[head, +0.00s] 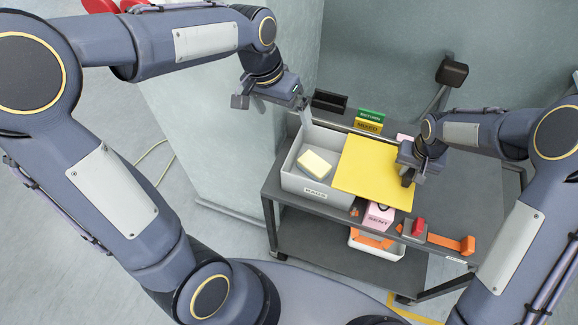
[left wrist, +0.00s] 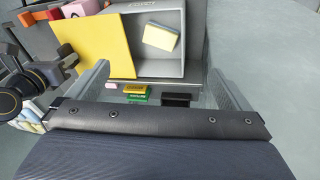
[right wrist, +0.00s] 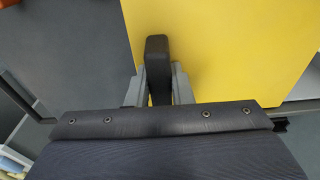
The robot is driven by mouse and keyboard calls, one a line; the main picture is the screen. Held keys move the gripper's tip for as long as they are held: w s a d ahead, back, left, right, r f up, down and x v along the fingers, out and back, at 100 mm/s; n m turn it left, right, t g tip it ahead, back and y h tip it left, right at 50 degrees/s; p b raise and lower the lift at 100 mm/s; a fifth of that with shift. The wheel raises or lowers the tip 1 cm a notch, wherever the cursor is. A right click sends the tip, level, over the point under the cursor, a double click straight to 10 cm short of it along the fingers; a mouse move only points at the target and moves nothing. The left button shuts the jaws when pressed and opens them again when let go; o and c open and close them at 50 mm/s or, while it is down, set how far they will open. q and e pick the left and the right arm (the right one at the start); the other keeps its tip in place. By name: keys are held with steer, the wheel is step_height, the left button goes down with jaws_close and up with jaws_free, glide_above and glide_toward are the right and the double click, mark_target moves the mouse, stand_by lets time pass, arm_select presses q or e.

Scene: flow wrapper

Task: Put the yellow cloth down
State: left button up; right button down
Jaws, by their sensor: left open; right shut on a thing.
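The yellow cloth (head: 372,180) is a flat, stiff-looking square. It lies level over the right part of the grey bin labelled RAGS (head: 318,192) and past its right side. It also shows in the left wrist view (left wrist: 98,42) and fills much of the right wrist view (right wrist: 225,45). My right gripper (head: 408,172) is shut at the cloth's right edge, with a black block (right wrist: 157,55) between its fingers over the cloth. Whether the cloth rests on the bin rim is unclear. My left gripper (head: 285,103) is open and empty, above and behind the bin.
A yellow sponge (head: 314,165) lies in the bin's uncovered left part. Green (head: 371,116) and yellow (head: 368,127) labelled signs and a black box (head: 329,101) stand behind. A pink block (head: 379,216), a red-topped item (head: 417,228) and an orange piece (head: 452,243) occupy the cart's front.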

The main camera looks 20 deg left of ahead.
steer(key=shift+w+d, duration=0.1)
arm_select(q)
steer(key=s+a+n+t+h, duration=0.1)
steer(key=s+n+t, duration=0.3)
steer(key=s, duration=1.5)
steer(key=shift+s+a+r, duration=0.15)
steer(key=shift+a+r, duration=0.1)
steer(key=shift+a, duration=0.05)
